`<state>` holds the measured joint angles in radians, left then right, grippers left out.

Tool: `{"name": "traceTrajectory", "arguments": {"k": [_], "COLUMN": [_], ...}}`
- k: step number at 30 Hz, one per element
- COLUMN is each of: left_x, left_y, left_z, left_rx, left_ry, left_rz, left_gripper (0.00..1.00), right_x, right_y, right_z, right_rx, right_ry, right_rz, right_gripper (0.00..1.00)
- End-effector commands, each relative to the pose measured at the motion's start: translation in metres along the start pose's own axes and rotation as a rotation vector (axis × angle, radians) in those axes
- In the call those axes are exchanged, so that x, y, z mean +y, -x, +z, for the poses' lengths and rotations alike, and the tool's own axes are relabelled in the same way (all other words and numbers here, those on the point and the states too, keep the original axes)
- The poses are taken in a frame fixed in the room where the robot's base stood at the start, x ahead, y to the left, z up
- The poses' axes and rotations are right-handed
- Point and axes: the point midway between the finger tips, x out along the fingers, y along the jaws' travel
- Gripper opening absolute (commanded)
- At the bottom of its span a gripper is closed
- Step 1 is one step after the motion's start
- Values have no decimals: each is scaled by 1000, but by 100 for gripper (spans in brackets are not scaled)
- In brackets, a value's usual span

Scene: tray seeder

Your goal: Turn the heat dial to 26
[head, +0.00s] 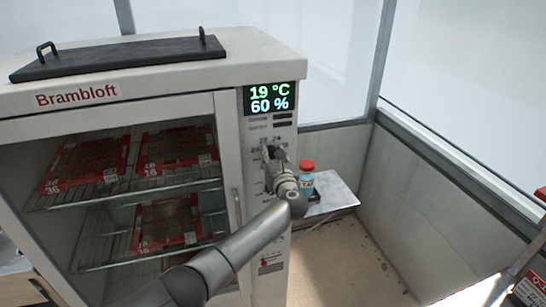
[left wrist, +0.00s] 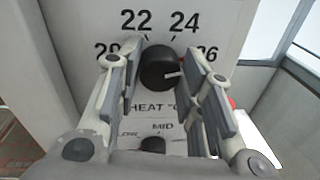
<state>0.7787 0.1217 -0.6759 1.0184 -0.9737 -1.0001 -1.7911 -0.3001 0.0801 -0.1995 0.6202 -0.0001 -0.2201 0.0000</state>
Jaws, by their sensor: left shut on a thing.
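The heat dial is a round black knob (left wrist: 158,68) on the cabinet's white control panel (head: 258,221). In the left wrist view the numbers 22, 24 and 26 stand around it, with another number partly hidden at left. Its white pointer line points to the right, toward the 26 side; I cannot tell whether it lines up exactly. My left gripper (head: 277,156) has its fingers on both sides of the knob and is shut on it, also in the left wrist view (left wrist: 165,65). The display (head: 269,98) reads 19 °C and 60 %. My right gripper is out of view.
A lower knob marked MID (left wrist: 153,145) sits under the heat dial. A red-capped bottle (head: 307,180) stands on a small side shelf (head: 338,191) close right of my gripper. The cabinet door (head: 228,150) shows red trays on racks inside.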

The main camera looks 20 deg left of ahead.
Motion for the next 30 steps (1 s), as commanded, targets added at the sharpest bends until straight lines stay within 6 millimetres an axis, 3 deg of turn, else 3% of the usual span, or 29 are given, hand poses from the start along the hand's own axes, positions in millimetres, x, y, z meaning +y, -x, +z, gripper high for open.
{"name": "traceTrajectory", "arguments": {"k": [13, 14, 18, 30], "left_x": [0, 0, 0, 0], "left_y": [1, 1, 0, 3], "left_z": [-4, -4, -3, -1], "left_rx": [7, 7, 5, 2], "left_ry": [-12, -12, -11, -8], "left_rz": [0, 0, 0, 0], "left_gripper": [11, 37, 55, 57], "right_x": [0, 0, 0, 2], "right_y": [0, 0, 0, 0], "right_z": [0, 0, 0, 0], "right_rx": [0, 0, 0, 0], "right_ry": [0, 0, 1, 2], "right_rz": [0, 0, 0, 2], "right_gripper": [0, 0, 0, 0]}}
